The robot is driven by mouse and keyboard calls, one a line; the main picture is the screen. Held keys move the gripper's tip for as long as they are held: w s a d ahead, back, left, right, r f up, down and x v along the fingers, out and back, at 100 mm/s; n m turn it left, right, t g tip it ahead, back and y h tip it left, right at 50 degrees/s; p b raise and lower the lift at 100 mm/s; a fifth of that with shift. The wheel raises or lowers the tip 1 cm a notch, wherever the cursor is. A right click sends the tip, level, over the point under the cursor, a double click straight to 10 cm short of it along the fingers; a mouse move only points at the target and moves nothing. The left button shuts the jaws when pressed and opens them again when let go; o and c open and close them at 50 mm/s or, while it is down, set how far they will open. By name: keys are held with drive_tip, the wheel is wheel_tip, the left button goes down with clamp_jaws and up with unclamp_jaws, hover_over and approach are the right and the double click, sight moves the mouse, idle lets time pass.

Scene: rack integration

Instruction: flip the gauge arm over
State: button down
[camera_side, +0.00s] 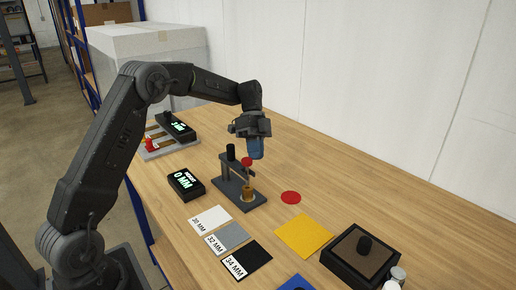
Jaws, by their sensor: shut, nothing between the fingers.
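The gauge (242,196) stands on the wooden table, with a dark grey base, a black post and a small red part near its top. My gripper (256,151) points down just above and right of the red part. Its blue fingers are shut with nothing visible between them. I cannot tell whether the fingertips touch the gauge. The gauge arm is small here, and its exact pose is hard to make out.
A black display (186,184) reading 0 MM is left of the gauge. White, grey and black labelled cards, a red disc (291,197), a yellow square (303,235) and a black box with a knob (359,256) lie in front. Another display (177,126) is behind.

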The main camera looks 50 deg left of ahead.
drive_tip(key=shift+s+d, duration=0.2)
drive_tip(key=shift+s, duration=0.3)
idle(0.4)
drive_tip(key=v, duration=0.7)
drive_tip(key=s+d+r+n+t+y, duration=0.2)
drive_tip(key=s+d+r+n, duration=0.2)
drive_tip(key=s+d+r, duration=0.15)
drive_tip(key=s+d+f+n+t+y, duration=0.1)
drive_tip(key=s+d+n+t, duration=0.1)
drive_tip(key=s, duration=0.5)
drive_tip(key=s+d+f+n+t+y, duration=0.1)
drive_tip(key=s+d+n+t+y, duration=0.1)
drive_tip(key=s+n, duration=0.3)
drive_tip(key=s+d+f+n+t+y, duration=0.1)
drive_tip(key=s+d+n+t, duration=0.2)
drive_tip(key=s, duration=0.6)
drive_tip(key=shift+s+d+n, duration=0.35)
drive_tip(key=shift+d+n, duration=0.25)
